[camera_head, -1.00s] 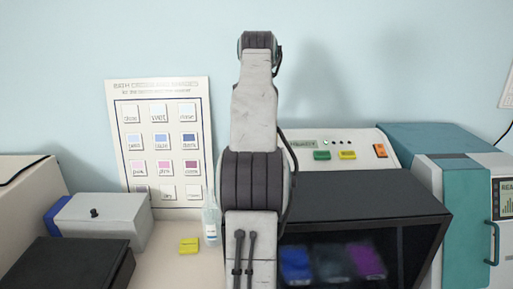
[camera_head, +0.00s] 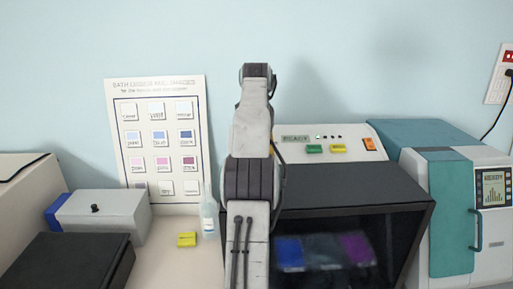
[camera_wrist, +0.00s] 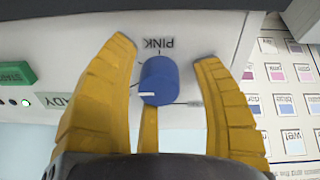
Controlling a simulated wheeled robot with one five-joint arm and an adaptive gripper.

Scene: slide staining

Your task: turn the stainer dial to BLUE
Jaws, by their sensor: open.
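The stainer's dial (camera_wrist: 158,82) is a round blue knob on the pale front panel in the wrist view. A white pointer mark on it faces left in the picture. The upside-down word PINK is printed just above it there; I see no BLUE label. My gripper (camera_wrist: 165,52) is open, with its yellow fingers on either side of the dial and a visible gap on each side. In the head view the stainer (camera_head: 348,198) is a pale machine with a dark hood; my arm hides the dial and gripper there.
A green START button (camera_wrist: 15,74) and a small lit lamp lie left of the dial in the wrist view. In the head view, a bath chart (camera_head: 160,140) leans on the wall, with a bottle (camera_head: 208,216) and a yellow block (camera_head: 187,239) before it. A teal machine (camera_head: 440,213) stands right.

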